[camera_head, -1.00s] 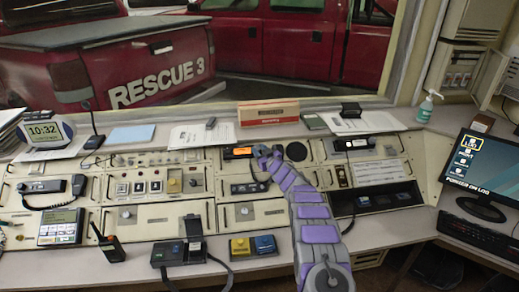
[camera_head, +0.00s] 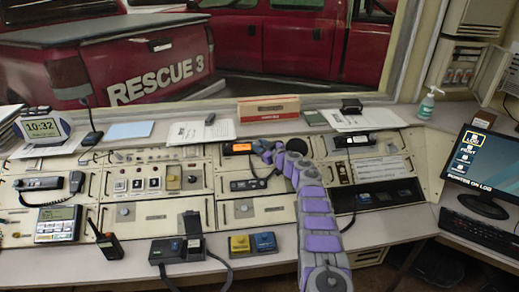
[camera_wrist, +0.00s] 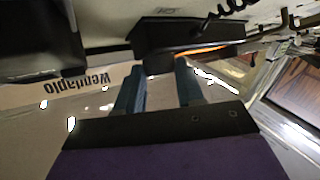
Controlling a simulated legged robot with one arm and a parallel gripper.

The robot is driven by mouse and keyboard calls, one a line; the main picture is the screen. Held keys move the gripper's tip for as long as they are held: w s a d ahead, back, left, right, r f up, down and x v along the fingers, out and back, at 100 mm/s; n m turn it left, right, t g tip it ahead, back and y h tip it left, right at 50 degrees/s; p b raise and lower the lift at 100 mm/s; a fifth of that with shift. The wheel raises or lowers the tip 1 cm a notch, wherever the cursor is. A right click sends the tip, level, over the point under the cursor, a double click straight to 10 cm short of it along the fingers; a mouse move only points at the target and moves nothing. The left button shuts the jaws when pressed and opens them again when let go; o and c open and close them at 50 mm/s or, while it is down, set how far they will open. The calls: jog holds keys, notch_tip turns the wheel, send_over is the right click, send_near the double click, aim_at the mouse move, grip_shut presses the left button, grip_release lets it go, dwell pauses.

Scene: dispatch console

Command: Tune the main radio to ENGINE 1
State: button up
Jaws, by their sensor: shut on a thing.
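The main radio (camera_head: 238,148), a dark unit with a lit orange display, is set in the upper middle of the console. The writing on the display is too small to read. My gripper (camera_head: 260,150) is at the right end of this radio. In the wrist view the radio (camera_wrist: 175,38) appears as a black box with an orange strip. There my two blue-grey fingers (camera_wrist: 156,70) reach its front and are shut, apart from each other, on a small dark part, seemingly the radio's knob. The knob is mostly hidden by the fingers and by shadow.
A corded handset (camera_head: 248,184) hangs just below the radio. Other radios, a phone (camera_head: 178,250) and a monitor (camera_head: 482,165) surround the console.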

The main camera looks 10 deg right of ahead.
aim_at(259, 145)
jog(key=shift+d, duration=0.15)
jog(key=o, duration=1)
jog(key=shift+o, duration=0.2)
jog(key=shift+s+d, duration=0.15)
jog(key=shift+s+d+r+p, duration=0.15)
jog(key=shift+s+p, duration=0.15)
jog(key=shift+p, duration=0.45)
jog(key=shift+p+v, duration=0.95)
jog(key=shift+v, duration=0.05)
jog(key=shift+s+d, duration=0.15)
jog(key=shift+s, duration=0.15)
jog(key=p+v, duration=0.2)
jog(key=v, duration=1.1)
jog(key=shift+s+d, duration=0.25)
jog(key=shift+d, duration=0.05)
